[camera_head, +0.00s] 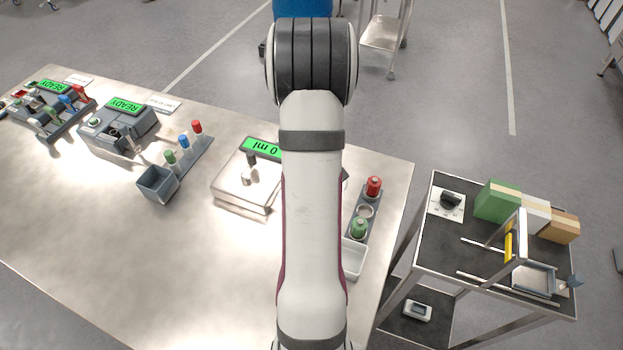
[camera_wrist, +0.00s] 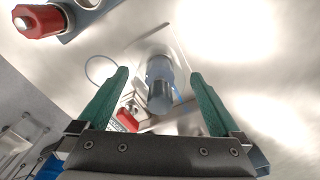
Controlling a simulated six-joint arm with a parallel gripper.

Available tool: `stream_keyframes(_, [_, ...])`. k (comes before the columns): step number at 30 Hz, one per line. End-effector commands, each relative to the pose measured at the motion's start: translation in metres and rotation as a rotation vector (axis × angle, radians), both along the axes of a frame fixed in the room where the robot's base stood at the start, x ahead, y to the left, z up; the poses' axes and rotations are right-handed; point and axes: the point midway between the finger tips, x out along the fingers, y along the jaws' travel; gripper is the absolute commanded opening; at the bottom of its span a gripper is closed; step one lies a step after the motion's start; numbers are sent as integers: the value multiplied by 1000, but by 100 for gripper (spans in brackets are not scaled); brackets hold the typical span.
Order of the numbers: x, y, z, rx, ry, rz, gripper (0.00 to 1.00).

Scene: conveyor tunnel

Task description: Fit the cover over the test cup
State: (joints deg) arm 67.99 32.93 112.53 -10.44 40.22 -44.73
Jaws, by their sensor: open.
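My gripper (camera_wrist: 159,74) shows in the wrist view with its two teal fingers open and apart. A blue-grey cylinder (camera_wrist: 161,97) lies in the gap between them, with no clear contact with either finger. A faint transparent outline surrounds its upper end; I cannot tell whether this is the cover or whether the cylinder is the test cup. In the head view my arm hides the gripper and whatever is at it. A flat metal station (camera_head: 243,192) with a green "0 ml" display (camera_head: 262,148) stands just left of my arm, with a small pale item on it.
A rack (camera_head: 351,206) right of my arm holds a red-capped item (camera_head: 373,187), a green-capped item (camera_head: 359,228) and an empty ring between them. A pale tray (camera_head: 354,259) sits below. Grey bin (camera_head: 157,183) and "READY" stations stand left. The front table is clear; a cart (camera_head: 440,235) stands right.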

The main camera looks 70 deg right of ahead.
Motion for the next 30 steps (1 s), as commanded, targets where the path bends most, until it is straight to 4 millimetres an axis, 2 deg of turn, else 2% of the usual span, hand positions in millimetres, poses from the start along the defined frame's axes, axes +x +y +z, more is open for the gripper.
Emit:
stream_keyframes(5, [1, -2, 38, -8, -3, 0, 100])
stream_keyframes(12, [1, -1, 110, -5, -3, 0, 100])
stream_keyframes(16, [1, -1, 138, -5, -2, 0, 100])
stream_keyframes(21, [0, 0, 152, -1, 0, 0, 100])
stream_keyframes(30, [0, 0, 153, -1, -1, 0, 100])
